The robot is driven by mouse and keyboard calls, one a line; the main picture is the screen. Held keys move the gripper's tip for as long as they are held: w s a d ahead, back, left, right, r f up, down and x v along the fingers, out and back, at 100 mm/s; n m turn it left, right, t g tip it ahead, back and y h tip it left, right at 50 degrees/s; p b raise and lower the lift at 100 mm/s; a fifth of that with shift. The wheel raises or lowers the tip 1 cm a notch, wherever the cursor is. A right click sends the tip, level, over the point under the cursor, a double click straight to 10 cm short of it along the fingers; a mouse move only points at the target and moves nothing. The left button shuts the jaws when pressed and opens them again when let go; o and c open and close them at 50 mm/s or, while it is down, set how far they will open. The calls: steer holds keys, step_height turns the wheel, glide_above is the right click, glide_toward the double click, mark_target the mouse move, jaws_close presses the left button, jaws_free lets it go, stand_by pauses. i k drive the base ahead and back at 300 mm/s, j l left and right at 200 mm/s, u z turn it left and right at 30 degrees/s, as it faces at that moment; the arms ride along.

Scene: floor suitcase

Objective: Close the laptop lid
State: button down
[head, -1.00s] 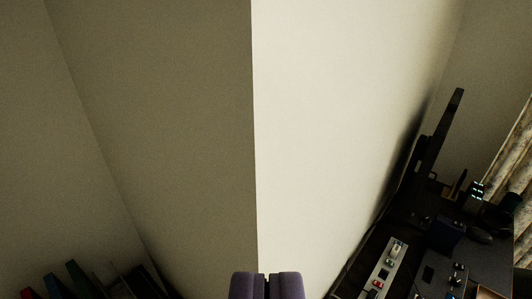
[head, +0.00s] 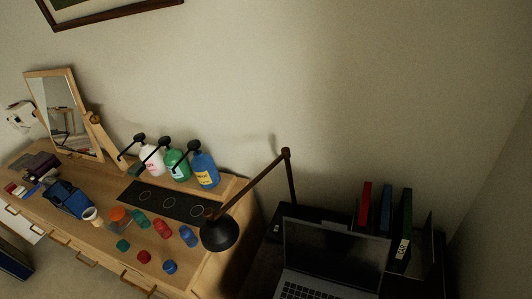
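An open laptop (head: 335,256) stands on a dark surface at the bottom middle right of the head view. Its dark screen is raised and leans back, with a grey frame around it. A strip of its keyboard (head: 300,291) shows at the bottom edge, and the rest of the base is cut off by the picture edge. My gripper is not in this view, so its place relative to the laptop does not show.
A black desk lamp (head: 220,233) with a jointed arm stands just left of the laptop. Several binders (head: 386,210) stand behind its right side. A wooden dresser (head: 110,262) at the left holds pump bottles (head: 204,170), small coloured pots and a mirror (head: 64,115).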

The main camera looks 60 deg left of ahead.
mark_target(327, 250)
steer(key=k+l+u, duration=0.3)
steer(key=u, duration=0.15)
steer(key=k+l+u, duration=0.15)
steer(key=k+u, duration=0.35)
steer(key=i, duration=0.05)
